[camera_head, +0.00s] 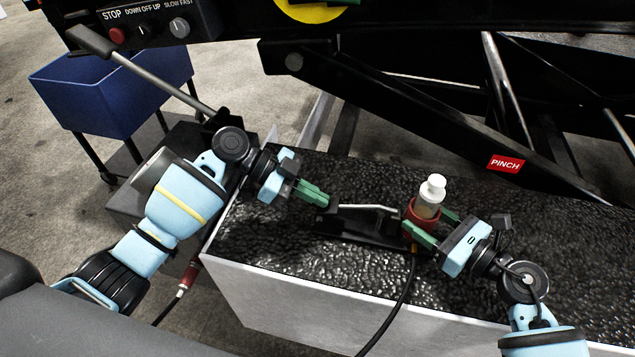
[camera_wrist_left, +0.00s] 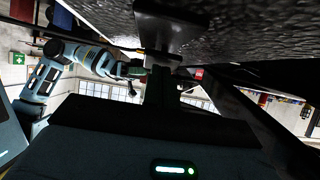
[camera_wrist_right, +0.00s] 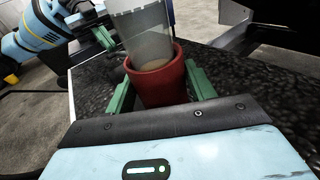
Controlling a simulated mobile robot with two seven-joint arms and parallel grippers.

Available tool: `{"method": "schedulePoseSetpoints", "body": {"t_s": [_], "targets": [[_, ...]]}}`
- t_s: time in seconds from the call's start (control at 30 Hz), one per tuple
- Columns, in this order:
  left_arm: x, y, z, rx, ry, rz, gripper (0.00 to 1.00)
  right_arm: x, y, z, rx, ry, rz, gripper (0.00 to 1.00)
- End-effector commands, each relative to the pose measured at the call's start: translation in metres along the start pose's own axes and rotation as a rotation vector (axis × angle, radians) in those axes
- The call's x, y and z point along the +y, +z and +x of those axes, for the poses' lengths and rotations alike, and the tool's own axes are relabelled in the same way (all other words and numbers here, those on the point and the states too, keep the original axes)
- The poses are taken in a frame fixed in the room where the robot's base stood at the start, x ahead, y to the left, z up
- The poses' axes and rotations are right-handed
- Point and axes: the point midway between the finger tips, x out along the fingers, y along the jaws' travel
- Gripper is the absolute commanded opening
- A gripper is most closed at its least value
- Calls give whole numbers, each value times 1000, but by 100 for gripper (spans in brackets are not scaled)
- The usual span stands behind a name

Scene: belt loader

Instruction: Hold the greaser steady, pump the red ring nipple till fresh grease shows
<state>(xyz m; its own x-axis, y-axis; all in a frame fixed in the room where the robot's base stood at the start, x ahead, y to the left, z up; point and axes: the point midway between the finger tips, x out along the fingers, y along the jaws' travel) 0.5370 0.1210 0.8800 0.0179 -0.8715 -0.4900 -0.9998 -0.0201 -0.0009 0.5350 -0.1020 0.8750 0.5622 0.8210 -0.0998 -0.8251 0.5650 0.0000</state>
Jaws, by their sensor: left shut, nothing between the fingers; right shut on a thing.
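The greaser is a black base with a silver lever (camera_head: 368,208), a red cup (camera_head: 412,228) and a translucent white-capped bottle (camera_head: 429,197) upright in the cup. It stands on the black textured top. My right gripper (camera_head: 428,222) is shut on the red cup; the right wrist view shows its green fingers on both sides of the cup (camera_wrist_right: 160,85). My left gripper (camera_head: 326,201) is shut and empty, its fingertips close to the lever's black left end (camera_head: 327,222). I cannot tell if they touch it. I cannot make out a red ring nipple or fresh grease.
A black hose (camera_head: 402,300) runs from the greaser over the front edge. A hose end with a red sleeve (camera_head: 188,275) hangs at left. Black loader beams with a PINCH label (camera_head: 506,163) pass behind. A blue bin (camera_head: 110,95) stands at the back left.

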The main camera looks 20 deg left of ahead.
Motion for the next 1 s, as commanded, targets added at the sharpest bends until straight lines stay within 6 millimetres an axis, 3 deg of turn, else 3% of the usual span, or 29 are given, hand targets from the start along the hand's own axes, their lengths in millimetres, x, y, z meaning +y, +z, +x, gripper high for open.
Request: {"method": "schedulePoseSetpoints", "body": {"t_s": [0.13, 0.57, 0.83, 1.0], "targets": [[1, 12, 6, -10, 2, -4, 0, 2, -2, 0, 3, 7, 4, 40], [2, 13, 4, -17, 6, -10, 0, 3, -1, 1, 0, 7, 2, 40], [1, -20, -30, -8, -2, 6, 0, 2, -1, 1, 0, 5, 2, 40], [0, -16, -68, -5, -4, 2, 0, 1, -1, 1, 0, 4, 2, 40]]}}
